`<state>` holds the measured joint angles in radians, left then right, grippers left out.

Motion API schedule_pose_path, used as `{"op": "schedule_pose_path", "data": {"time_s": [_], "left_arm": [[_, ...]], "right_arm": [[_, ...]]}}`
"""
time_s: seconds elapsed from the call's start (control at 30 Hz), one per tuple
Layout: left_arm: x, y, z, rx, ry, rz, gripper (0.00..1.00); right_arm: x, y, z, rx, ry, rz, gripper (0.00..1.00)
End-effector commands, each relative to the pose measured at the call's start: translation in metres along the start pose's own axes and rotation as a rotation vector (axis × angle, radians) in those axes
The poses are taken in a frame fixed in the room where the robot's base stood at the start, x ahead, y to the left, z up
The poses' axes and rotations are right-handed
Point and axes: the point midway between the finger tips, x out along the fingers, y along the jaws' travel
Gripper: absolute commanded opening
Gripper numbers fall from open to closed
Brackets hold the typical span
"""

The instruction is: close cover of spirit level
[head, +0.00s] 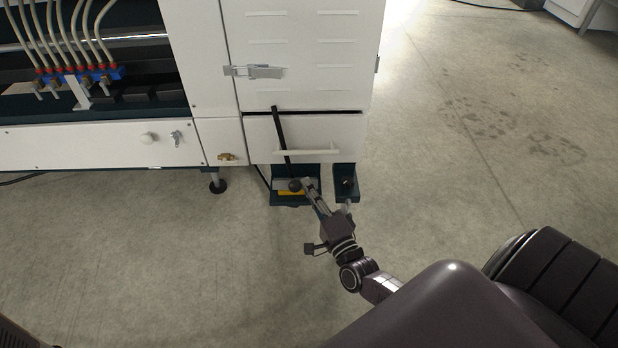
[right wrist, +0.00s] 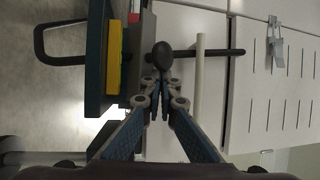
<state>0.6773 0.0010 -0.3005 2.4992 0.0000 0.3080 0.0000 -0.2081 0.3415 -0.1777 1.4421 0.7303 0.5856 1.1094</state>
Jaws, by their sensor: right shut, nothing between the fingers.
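A yellow block (head: 290,193), which looks like the spirit level, sits low at the foot of the white machine on a dark teal bracket (head: 290,203). In the right wrist view the yellow block (right wrist: 113,57) stands on edge along the teal bracket (right wrist: 95,60). A grey plate (right wrist: 132,75) beside it may be the cover; how far it is open I cannot tell. My right gripper (head: 310,188) is shut and empty at the bracket's right side. In the right wrist view its fingertips (right wrist: 158,88) are by a black ball knob (right wrist: 163,56); contact is unclear. My left gripper is out of view.
A black lever (head: 281,140) rises from the knob in front of the white drawer (head: 330,135) and its bar handle (head: 305,152). A second teal bracket (head: 345,184) is to the right. A black loop handle (right wrist: 45,45) shows left. The floor (head: 470,150) at right is free.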

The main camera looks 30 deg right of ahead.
Motion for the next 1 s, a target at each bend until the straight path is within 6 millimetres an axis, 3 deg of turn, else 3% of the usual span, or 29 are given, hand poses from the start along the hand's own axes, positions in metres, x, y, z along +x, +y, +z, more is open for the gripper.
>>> {"op": "schedule_pose_path", "data": {"time_s": [0.4,0.7,1.0], "left_arm": [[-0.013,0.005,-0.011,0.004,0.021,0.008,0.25],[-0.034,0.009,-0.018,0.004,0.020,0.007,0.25],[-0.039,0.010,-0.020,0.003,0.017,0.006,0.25]], "right_arm": [[-0.012,0.034,0.006,0.002,-0.001,0.011,0.00],[-0.013,0.043,0.006,-0.035,-0.001,-0.064,0.00],[-0.016,0.047,0.006,-0.056,-0.002,-0.098,0.00]]}}
